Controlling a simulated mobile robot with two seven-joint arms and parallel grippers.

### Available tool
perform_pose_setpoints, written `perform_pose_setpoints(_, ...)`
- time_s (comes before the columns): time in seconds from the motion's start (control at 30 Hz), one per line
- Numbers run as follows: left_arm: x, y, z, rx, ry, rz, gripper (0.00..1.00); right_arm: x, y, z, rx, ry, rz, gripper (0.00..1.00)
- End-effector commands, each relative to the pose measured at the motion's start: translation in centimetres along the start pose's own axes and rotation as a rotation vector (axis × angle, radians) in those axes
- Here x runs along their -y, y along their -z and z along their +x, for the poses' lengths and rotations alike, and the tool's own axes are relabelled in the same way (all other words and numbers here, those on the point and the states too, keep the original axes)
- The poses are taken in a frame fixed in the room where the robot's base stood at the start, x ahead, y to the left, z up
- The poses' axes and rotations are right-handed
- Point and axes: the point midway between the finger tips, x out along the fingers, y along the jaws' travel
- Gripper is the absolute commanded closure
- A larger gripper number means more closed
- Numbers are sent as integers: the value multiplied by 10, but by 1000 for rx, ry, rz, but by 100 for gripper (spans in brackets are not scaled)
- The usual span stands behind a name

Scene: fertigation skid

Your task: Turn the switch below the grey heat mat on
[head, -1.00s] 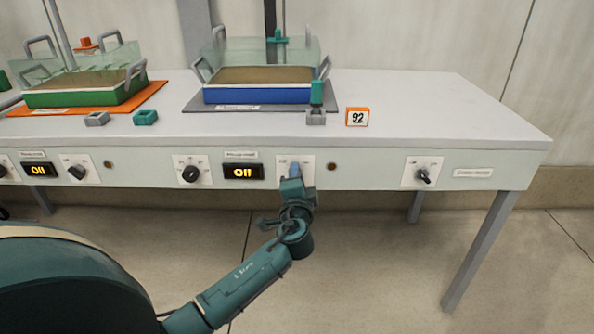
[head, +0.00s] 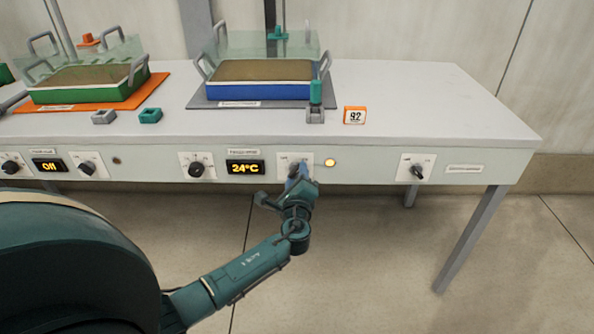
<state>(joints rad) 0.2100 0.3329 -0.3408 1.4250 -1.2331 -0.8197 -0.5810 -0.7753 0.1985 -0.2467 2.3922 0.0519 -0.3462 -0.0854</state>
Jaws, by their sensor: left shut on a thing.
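The grey heat mat (head: 196,97) lies on the table under a blue tray (head: 257,92) with a clear cover. On the front panel below it are a black dial (head: 196,169), a display (head: 245,168) reading 24°C and a switch plate (head: 284,160). A lamp (head: 330,162) right of the plate glows yellow. My left gripper (head: 298,176) is at this plate, shut on the switch's knob, which it mostly hides. My right gripper is not in view.
Another switch (head: 417,170) sits at the panel's right. A tag marked 92 (head: 354,115) stands on the table. The right tabletop is clear.

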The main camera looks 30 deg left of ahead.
Motion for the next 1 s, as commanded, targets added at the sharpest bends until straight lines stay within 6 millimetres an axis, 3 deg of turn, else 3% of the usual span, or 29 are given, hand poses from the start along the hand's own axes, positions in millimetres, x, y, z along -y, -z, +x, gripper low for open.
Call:
perform_pose_setpoints(0.33,-1,0,0,-2,-1,138,85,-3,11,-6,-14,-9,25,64)
perform_pose_setpoints(0.87,-2,1,0,-1,0,161,85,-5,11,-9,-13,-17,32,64)
perform_pose_setpoints(0.9,-2,1,0,-1,0,161,60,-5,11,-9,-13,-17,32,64)
perform_pose_setpoints(1.0,-2,0,0,-1,0,160,52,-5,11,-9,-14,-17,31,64)
